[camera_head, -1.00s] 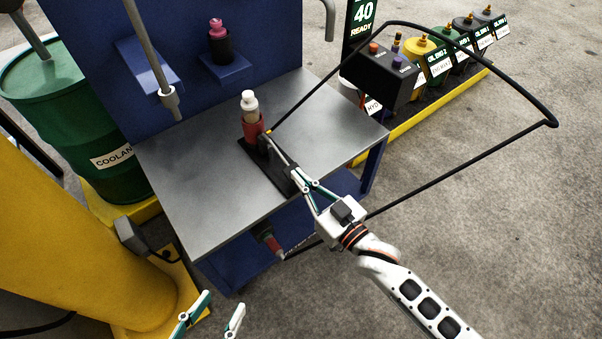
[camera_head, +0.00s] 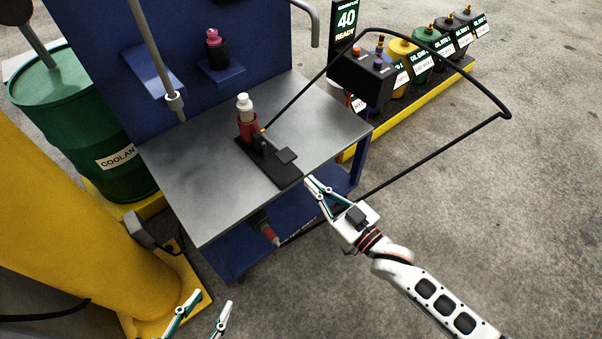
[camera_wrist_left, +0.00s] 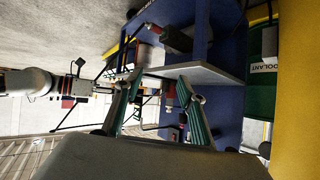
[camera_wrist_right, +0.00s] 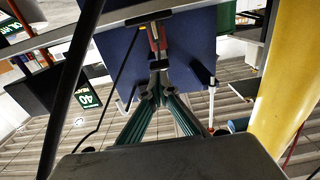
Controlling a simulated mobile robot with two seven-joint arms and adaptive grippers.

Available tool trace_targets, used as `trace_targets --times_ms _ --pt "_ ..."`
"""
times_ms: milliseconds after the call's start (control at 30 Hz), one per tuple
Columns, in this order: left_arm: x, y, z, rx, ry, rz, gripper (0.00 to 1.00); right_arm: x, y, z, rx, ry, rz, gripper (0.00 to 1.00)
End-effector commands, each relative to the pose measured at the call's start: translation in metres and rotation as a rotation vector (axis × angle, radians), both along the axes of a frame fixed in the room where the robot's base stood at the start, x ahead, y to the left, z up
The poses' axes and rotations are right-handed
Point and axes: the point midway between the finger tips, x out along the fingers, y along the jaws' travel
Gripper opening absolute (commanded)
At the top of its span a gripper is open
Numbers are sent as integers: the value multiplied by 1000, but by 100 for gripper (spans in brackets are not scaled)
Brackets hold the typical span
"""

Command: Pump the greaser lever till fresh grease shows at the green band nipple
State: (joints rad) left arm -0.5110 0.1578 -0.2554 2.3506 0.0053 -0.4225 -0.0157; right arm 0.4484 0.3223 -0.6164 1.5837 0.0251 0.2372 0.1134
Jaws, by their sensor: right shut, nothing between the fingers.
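The greaser (camera_head: 248,128), a red cylinder with a white top, stands upright on a black base plate (camera_head: 262,165) on the grey bench. Its lever (camera_head: 286,156) ends in a dark flat pad over the plate. My right gripper (camera_head: 308,181) is shut and empty just off the bench's front edge, apart from the lever. In the right wrist view its fingertips (camera_wrist_right: 158,88) meet. My left gripper (camera_head: 206,303) is open and empty at the bottom, low in front of the bench. In the left wrist view its fingers (camera_wrist_left: 160,82) stand apart. I cannot make out a green band nipple.
A black hose (camera_head: 440,160) loops from the greaser out over the floor at right. A yellow column (camera_head: 70,220) stands at left before a green coolant drum (camera_head: 95,130). Several capped containers (camera_head: 422,55) line the back right. The grey bench top (camera_head: 200,185) is clear at left.

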Motion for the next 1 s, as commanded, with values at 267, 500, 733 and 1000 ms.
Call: trace_targets --times_ms 267,500,733,1000 --pt "-1 4 -1 17 3 -2 40 -23 -17 1 3 -5 0 0" --pt "-1 5 -2 20 6 -3 40 -25 -19 0 4 -5 0 0" --pt "-1 5 -2 20 6 -3 40 -25 -18 0 4 -6 0 0" --pt "0 4 1 16 1 0 14 -24 -18 3 3 -9 0 0"
